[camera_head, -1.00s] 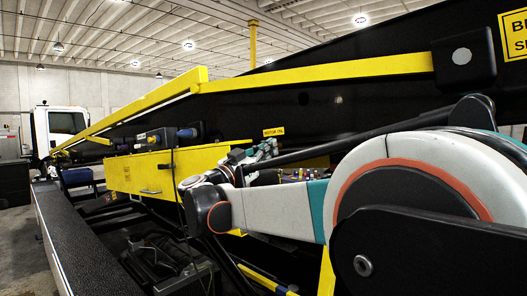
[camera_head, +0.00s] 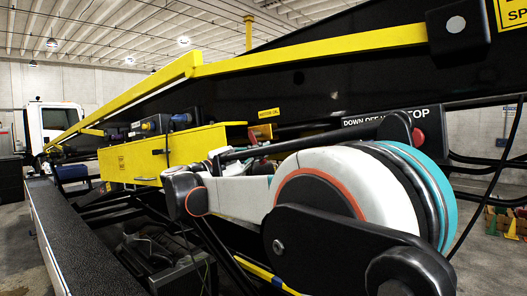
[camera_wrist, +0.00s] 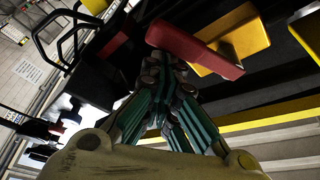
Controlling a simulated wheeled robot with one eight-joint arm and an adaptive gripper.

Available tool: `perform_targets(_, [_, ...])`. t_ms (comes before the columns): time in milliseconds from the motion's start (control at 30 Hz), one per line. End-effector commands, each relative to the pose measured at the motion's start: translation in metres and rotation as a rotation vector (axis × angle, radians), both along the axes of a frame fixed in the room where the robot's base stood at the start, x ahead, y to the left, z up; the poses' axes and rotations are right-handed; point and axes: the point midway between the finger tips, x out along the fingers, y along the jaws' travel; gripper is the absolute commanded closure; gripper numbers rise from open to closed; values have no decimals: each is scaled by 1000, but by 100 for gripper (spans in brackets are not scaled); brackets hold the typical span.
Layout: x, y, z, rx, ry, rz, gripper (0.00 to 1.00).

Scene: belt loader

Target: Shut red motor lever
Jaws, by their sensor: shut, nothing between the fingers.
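The red lever (camera_wrist: 195,49) shows large in the wrist view, as a bar slanting across the upper middle in front of a yellow block (camera_wrist: 232,42). In the head view the red lever (camera_head: 256,143) is small, beside the yellow block (camera_head: 262,131) on the black machine side, under a small yellow label starting "MOTOR". My gripper (camera_wrist: 165,62) is shut and empty, its teal fingers pointing up toward the lever's left end. The tips look very near the lever; I cannot tell whether they touch. In the head view my arm hides most of the gripper.
A yellow cabinet (camera_head: 137,162) and a long yellow rail (camera_head: 310,52) run along the loader. A "DOWN OFF UP STOP" panel (camera_head: 385,122) with a red knob (camera_head: 418,136) is to the right. Black bent bars (camera_wrist: 65,30) show at upper left in the wrist view.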

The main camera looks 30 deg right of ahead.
Motion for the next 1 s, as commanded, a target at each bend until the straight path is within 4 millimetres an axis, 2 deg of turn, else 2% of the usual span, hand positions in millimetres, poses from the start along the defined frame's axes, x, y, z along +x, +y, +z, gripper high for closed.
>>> perform_targets(400, [15, 6, -18, 4, -7, 2, 100])
perform_targets(1000, [23, 8, -22, 5, -6, 5, 100])
